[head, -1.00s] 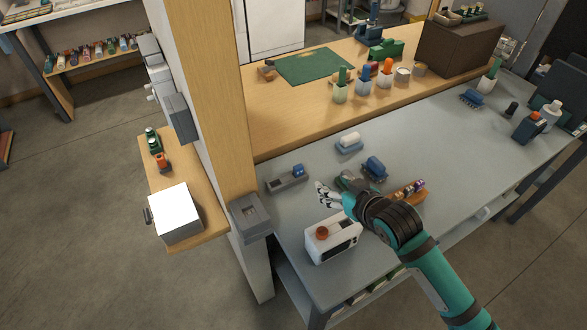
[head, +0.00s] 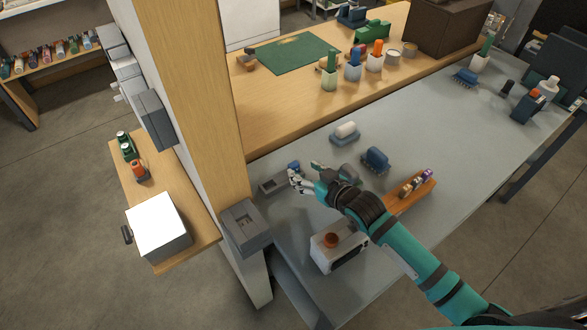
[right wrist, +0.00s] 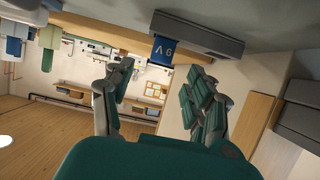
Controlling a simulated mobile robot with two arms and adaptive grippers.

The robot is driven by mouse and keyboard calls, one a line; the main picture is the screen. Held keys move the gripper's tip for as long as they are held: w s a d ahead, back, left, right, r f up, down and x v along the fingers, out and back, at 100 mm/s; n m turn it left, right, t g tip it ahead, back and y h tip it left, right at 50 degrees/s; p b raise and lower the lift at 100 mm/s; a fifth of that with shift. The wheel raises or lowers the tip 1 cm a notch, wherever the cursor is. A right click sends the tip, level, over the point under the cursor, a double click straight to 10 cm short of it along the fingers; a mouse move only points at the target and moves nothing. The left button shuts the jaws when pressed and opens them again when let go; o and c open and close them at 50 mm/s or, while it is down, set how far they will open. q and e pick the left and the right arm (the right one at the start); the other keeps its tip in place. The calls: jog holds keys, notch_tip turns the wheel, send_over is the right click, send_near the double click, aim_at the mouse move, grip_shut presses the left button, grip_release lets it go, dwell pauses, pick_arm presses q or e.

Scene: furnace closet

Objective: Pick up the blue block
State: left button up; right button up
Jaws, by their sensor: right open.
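The blue block (head: 294,166) sits at the right end of a small grey tray (head: 268,186) on the grey bench. In the right wrist view the block (right wrist: 163,50) shows pale markings and lies beyond the fingertips, roughly between them, with the grey tray (right wrist: 196,33) behind. My right gripper (head: 303,172) is open and empty, close to the block, with its fingers spread on the near side. In the head view the fingers partly cover the block and tray. Whether any finger touches the block, I cannot tell. My left gripper is not in view.
A white device with a brown knob (head: 331,240) stands below my right arm. A white-topped stand (head: 345,131), a blue brush-like item (head: 376,160) and an orange rack (head: 411,192) are nearby. A wooden post (head: 185,100) rises at left. The bench's right side has free room.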

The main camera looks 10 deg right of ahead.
aim_at(293, 164)
jog(key=shift+w+a, duration=0.2)
jog(key=shift+w, duration=0.25)
jog(key=shift+w+a+f, duration=0.1)
jog(key=shift+w+f, duration=0.05)
jog(key=shift+w, duration=0.05)
jog(key=x, duration=0.4)
jog(key=shift+w+a+p, duration=0.1)
jog(key=shift+w+p, duration=0.2)
jog(key=shift+w, duration=0.05)
jog(key=shift+w+a+f, duration=0.15)
jog(key=shift+w+f, duration=0.1)
jog(key=shift+w, duration=0.05)
jog(key=shift+s, duration=0.1)
jog(key=shift+c, duration=0.9)
grip_shut()
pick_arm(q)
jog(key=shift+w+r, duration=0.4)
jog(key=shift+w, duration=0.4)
